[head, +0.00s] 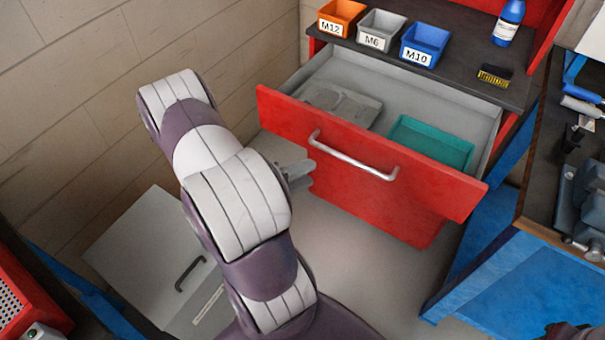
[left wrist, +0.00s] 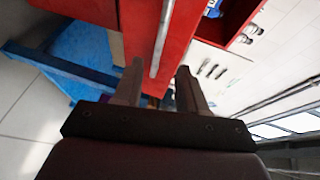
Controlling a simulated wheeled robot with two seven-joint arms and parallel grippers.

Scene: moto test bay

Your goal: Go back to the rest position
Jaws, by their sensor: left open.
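My left gripper (head: 299,175) is beside the red front of the pulled-out drawer (head: 270,108), to the left of its silver handle (head: 352,158). In the left wrist view the two fingers of my left gripper (left wrist: 160,78) stand apart with nothing between them. The red drawer front (left wrist: 178,55) and its handle (left wrist: 162,40) lie beyond the fingers there. I cannot tell whether a finger touches the drawer. My right gripper is in neither view.
The open drawer holds a grey tray (head: 365,107) and a green tray (head: 457,152). A workbench (head: 545,190) is at right.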

